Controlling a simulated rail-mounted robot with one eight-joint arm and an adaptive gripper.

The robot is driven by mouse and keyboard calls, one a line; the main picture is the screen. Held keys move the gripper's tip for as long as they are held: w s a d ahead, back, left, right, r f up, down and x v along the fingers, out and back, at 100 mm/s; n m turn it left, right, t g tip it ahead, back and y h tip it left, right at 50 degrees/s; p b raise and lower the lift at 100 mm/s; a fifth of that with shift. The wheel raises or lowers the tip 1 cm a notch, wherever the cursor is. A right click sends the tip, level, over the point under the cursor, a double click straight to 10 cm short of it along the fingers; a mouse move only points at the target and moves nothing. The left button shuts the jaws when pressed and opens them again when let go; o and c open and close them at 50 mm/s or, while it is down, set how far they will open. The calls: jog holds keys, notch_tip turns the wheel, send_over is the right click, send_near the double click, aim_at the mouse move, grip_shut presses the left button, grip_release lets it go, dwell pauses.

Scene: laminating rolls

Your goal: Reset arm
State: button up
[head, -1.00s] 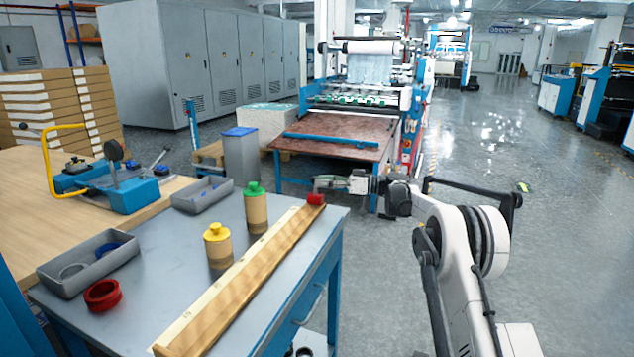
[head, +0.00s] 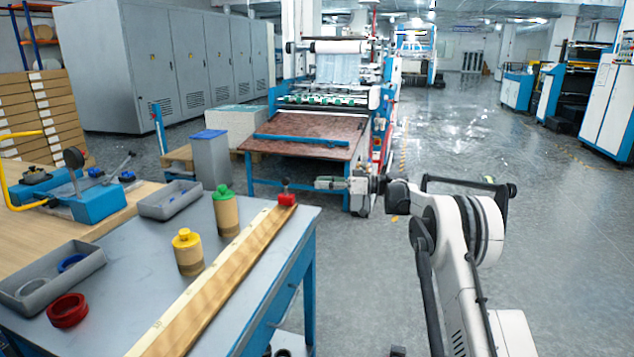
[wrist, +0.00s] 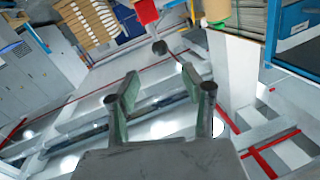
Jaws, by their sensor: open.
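My arm reaches out at the right in the head view, its white links bent at the elbow. My gripper (head: 328,183) points left, past the far right corner of the grey worktable (head: 140,255). In the wrist view my gripper (wrist: 160,95) shows two greenish fingers standing apart with nothing between them. It is open and empty.
On the worktable stand a yellow-topped bottle (head: 188,253), a green-topped bottle (head: 226,212), a long wooden strip (head: 215,280) with a red knobbed piece (head: 287,197), grey trays (head: 50,280) and a red ring (head: 67,311). A laminating machine (head: 335,105) stands behind.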

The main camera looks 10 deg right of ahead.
jog(key=s+a+r+m+h+p, duration=0.3)
jog(key=s+a+r+m+h, duration=0.15)
jog(key=s+r, duration=0.55)
jog(key=s+r+m+t+h+p, duration=0.1)
jog(key=s+r+m+h+p, duration=0.3)
jog(key=s, duration=1)
jog(key=s+d+f+m+h+p, duration=0.1)
jog(key=s+d+h, duration=0.2)
jog(key=s, duration=0.8)
jog(key=s+d+f+m+t+h+p, duration=0.1)
jog(key=s+d+f+m+h, duration=0.1)
jog(key=s, duration=1)
jog(key=s+d+f+m+t+h+p, duration=0.1)
jog(key=s+d+h, duration=0.3)
jog(key=s, duration=0.8)
jog(key=shift+s+d+f+m, duration=0.15)
jog(key=shift+d+f+m, duration=0.2)
jog(key=shift+d+f, duration=0.15)
